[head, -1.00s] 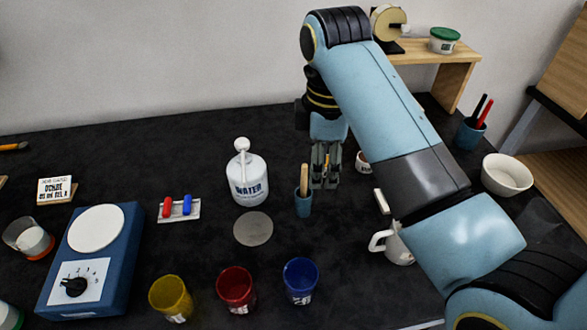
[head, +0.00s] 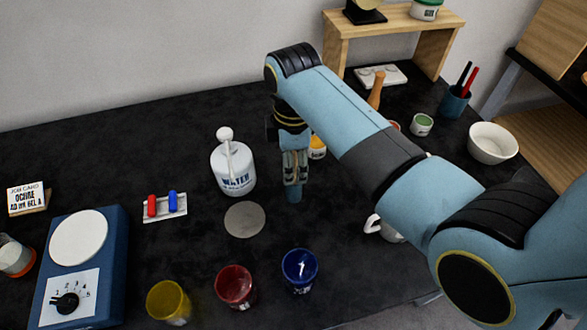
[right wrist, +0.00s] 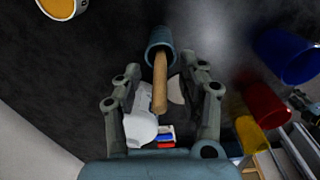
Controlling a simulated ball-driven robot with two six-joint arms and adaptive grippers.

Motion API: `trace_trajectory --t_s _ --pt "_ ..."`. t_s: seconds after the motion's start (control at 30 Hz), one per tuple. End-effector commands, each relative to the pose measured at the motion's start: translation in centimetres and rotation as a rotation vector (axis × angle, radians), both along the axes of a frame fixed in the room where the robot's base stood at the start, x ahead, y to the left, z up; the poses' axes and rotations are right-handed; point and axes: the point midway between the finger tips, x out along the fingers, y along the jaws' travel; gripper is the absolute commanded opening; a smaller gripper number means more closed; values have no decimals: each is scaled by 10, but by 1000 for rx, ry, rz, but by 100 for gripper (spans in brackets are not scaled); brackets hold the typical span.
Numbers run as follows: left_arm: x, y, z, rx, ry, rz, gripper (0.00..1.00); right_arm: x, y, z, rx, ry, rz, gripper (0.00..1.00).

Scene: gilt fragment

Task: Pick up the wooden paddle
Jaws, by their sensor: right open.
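The wooden paddle (right wrist: 160,82) is a light brown rod standing in a small teal cup (right wrist: 160,44), seen from above in the right wrist view. Its upper end reaches between the fingers of my right gripper (right wrist: 161,70), which are apart on either side of it and not visibly closed on it. In the head view my right gripper (head: 293,172) points down over the teal cup (head: 294,195) and hides the paddle. My left gripper is not in view.
The white water bottle (head: 233,168) stands close left of the gripper, with a grey disc (head: 244,220) in front. Blue (head: 299,270), red (head: 235,285) and yellow (head: 169,301) cups line the front. A white mug (head: 383,229) is partly behind my arm.

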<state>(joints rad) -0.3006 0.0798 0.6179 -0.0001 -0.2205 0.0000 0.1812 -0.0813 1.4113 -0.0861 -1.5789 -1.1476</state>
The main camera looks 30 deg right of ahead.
Motion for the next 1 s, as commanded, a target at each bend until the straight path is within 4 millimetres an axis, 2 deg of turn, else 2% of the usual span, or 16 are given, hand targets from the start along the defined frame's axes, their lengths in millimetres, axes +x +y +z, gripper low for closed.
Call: trace_trajectory --t_s 0.1,0.33,0.67,1.0 --pt "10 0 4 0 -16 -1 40 0 0 -11 -1 1 0 41" --pt "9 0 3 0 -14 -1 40 0 0 -13 0 -1 0 41" --pt "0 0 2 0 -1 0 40 0 -1 -13 0 0 0 0" --pt "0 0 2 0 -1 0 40 0 0 -11 0 -1 0 0"
